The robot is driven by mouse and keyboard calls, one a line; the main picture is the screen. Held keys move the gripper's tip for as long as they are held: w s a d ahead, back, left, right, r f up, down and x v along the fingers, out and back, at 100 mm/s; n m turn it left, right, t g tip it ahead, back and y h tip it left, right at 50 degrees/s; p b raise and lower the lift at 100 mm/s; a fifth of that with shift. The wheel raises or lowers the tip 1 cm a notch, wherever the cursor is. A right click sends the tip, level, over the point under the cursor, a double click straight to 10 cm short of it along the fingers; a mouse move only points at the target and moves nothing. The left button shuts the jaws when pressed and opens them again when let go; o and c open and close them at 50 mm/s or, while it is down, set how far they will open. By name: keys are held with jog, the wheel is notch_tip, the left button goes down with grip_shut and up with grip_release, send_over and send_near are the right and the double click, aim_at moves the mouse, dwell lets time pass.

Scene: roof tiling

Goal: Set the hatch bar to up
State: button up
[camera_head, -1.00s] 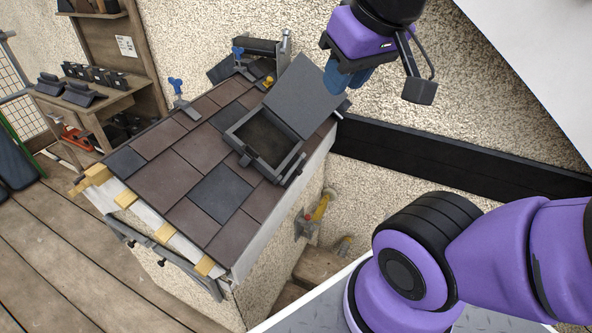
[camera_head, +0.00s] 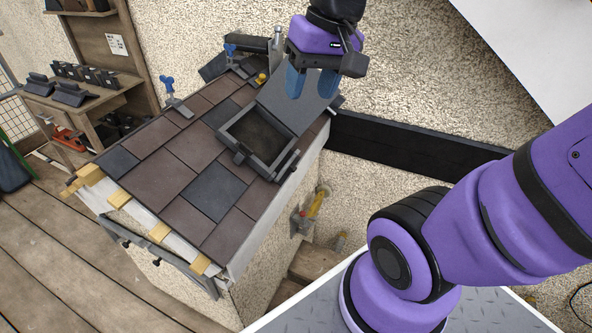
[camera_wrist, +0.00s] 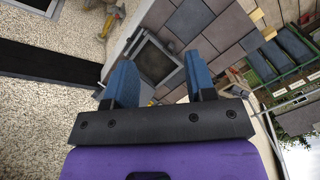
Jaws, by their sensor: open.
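The roof hatch has a grey frame (camera_head: 243,156) around a dark opening, and its frame also shows between my fingers in the wrist view (camera_wrist: 176,79). Its flat grey lid (camera_head: 285,107) stands raised and tilted at the far side. A thin dark bar (camera_head: 287,166) lies along the frame's right side; I cannot tell for sure that it is the hatch bar. My gripper (camera_head: 311,95) is open and empty, with its blue fingers pointing down in front of the lid's upper part, which they partly hide. I cannot tell whether they touch it.
Brown and slate tiles (camera_head: 170,172) cover the sloped roof around the hatch. Blue-handled clamps (camera_head: 174,95) stand along its upper edge, near a yellow piece (camera_head: 261,79). A dark board (camera_head: 420,150) runs along the pebbled wall at right. A wooden bench (camera_head: 85,112) stands at left.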

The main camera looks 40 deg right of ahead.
jog(key=w+d+f+m+y, duration=0.4)
jog(key=w+f+m+y, duration=0.2)
jog(key=w+f, duration=0.3)
jog(key=w+d+f+m+y, duration=0.55)
jog(key=w+f, duration=0.25)
jog(key=f, duration=0.3)
jog(key=d+f+m+t+h, duration=0.1)
jog(key=d+f+m+t, duration=0.35)
jog(key=f, duration=0.45)
jog(key=d+f+m+t+h, duration=0.2)
jog(key=d+f+m+t, duration=0.15)
jog(key=f+m, duration=0.35)
jog(key=d+f+m+t+h, duration=0.1)
jog(key=d+f+m+t, duration=0.35)
jog(key=f, duration=0.55)
jog(key=shift+t, duration=0.45)
jog(key=x, duration=1.1)
jog(key=shift+a, duration=0.15)
jog(key=shift+c, duration=0.2)
grip_shut()
jog(key=shift+r, duration=0.1)
